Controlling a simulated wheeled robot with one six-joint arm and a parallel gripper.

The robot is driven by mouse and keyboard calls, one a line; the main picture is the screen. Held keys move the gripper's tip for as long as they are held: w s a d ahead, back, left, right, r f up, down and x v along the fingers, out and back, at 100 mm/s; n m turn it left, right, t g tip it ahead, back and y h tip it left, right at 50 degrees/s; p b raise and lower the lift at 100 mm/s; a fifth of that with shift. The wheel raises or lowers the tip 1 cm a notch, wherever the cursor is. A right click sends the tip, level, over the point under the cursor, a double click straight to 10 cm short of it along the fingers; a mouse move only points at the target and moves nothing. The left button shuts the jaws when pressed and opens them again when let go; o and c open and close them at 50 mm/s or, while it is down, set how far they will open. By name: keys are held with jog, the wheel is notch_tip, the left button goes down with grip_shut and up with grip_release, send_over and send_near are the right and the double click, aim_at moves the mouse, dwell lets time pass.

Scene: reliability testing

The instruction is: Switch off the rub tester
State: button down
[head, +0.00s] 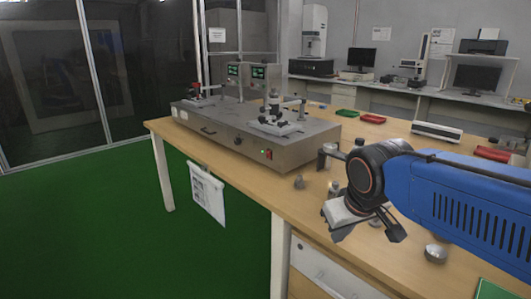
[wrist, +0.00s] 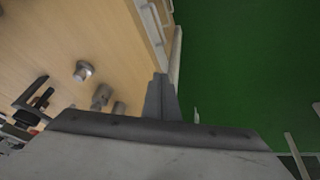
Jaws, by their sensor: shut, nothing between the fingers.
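The rub tester (head: 222,146) is a long grey metal box on the wooden table, with two rubbing stations on top and two displays with green digits at its back. A small red switch (head: 268,154) with a green part sits low at the right end of its front face. I cannot tell the switch's position. My gripper (head: 340,237) is to the right of the tester and nearer to me, over the table's front edge, apart from the switch. In the wrist view my gripper (wrist: 160,78) is shut and empty. The tester is not clearly seen there.
The wooden table (head: 240,189) carries several small metal weights near my arm, including a round metal piece (head: 436,253). A paper sheet (head: 208,194) hangs at the front edge. The green floor (head: 90,235) is clear at left.

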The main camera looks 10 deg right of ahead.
aim_at(269, 154)
jog(key=w+a+r+n, duration=0.1)
jog(key=w+a+r, duration=0.3)
jog(key=w, duration=0.7)
jog(key=w+a+r+n+t+h, duration=0.1)
jog(key=w+a+r, duration=0.2)
jog(key=w, duration=0.9)
jog(key=w+a+r+n+t+h, duration=0.1)
jog(key=w+a+r, duration=0.3)
jog(key=w+a, duration=0.3)
jog(key=w, duration=0.4)
jog(key=shift+w+a+r+n, duration=0.2)
jog(key=shift+r+n, duration=0.1)
jog(key=w+d+f, duration=0.5)
jog(key=w+f, duration=0.2)
jog(key=shift+w+d+f, duration=0.15)
jog(key=shift+w+d, duration=0.25)
